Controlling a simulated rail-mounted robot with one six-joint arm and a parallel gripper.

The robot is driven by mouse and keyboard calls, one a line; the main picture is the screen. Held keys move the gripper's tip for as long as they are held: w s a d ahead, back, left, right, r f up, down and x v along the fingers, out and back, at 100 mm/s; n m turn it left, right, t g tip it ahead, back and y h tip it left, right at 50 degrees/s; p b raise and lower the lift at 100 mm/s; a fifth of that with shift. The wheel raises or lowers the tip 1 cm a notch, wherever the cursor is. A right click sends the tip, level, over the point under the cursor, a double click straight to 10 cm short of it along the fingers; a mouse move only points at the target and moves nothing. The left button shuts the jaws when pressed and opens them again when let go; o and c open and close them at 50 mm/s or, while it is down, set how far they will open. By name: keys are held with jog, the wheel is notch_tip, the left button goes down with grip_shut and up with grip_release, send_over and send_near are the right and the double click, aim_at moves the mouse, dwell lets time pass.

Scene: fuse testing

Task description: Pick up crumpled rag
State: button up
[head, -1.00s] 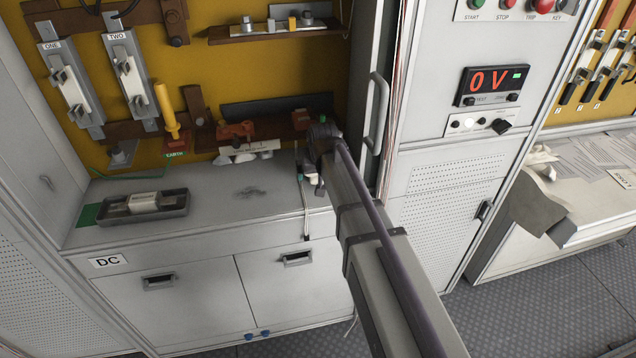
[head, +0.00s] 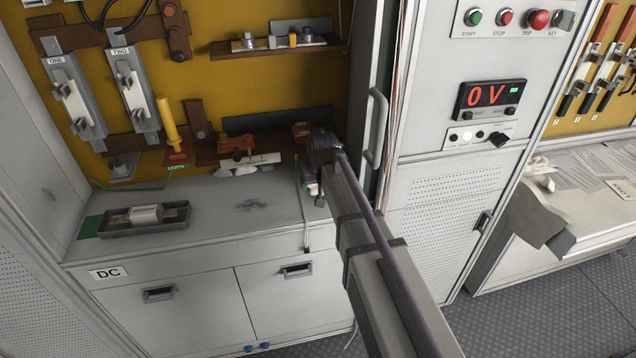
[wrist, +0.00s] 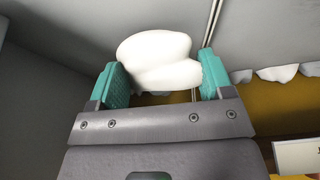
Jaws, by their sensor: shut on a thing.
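The crumpled rag (wrist: 160,60) is a white, rounded, folded bundle in the wrist view. It sits between the two teal fingers of my gripper (wrist: 163,82), which is shut on it. The rag bulges out beyond the fingertips. In the head view my gripper (head: 313,188) is above the right end of the grey bench top, near the cabinet's right side wall.
A grey tray (head: 113,232) with a fuse lies on the left of the grey bench top (head: 215,225). An orange-red clamp (head: 238,143) and white scraps are behind. A yellow earth handle (head: 168,120) stands at the back. A door handle (head: 377,128) is close to my arm's right.

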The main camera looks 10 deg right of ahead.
jog(key=shift+s+r, duration=0.25)
jog(key=shift+r, duration=0.35)
jog(key=s, duration=1.7)
jog(key=shift+s+a+f, duration=0.2)
jog(key=shift+s+a, duration=0.1)
